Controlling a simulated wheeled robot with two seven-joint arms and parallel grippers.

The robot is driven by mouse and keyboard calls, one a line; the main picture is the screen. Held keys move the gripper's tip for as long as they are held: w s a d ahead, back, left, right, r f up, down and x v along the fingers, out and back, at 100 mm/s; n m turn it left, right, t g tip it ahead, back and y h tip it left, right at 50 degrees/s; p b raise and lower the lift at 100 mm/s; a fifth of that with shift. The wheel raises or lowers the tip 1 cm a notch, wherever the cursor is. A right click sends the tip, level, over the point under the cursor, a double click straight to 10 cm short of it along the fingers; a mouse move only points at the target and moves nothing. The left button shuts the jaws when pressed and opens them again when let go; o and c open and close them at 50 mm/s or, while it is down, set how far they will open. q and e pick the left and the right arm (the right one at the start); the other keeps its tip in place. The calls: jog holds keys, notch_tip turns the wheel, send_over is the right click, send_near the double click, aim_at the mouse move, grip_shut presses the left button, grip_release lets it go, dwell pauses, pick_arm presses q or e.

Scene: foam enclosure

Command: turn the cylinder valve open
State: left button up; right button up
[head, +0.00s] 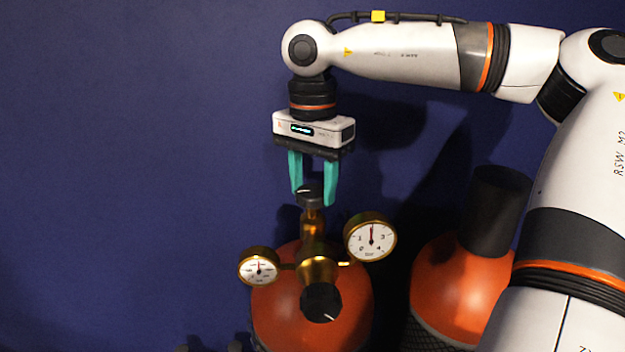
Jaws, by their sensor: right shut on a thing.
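The cylinder valve's black knob (310,194) sits on top of a brass stem (313,224), above an orange cylinder (275,310). My right gripper (312,194) points straight down from above, with its teal fingers on either side of the knob and shut on it. A white line shows on the knob's top. A brass regulator body (316,270) is below, with a second black knob (321,303) facing forward. A small gauge (259,267) is on the left and a larger gauge (370,239) on the right. My left gripper is not in view.
A second orange cylinder (455,290) with a black cap (494,212) stands to the right, partly behind my right arm. A dark blue wall (130,150) fills the back. The left side is open.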

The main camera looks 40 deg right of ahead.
jog(key=shift+r+n, duration=0.15)
jog(key=shift+n, duration=0.95)
jog(key=o, duration=1)
jog(key=shift+c, duration=0.2)
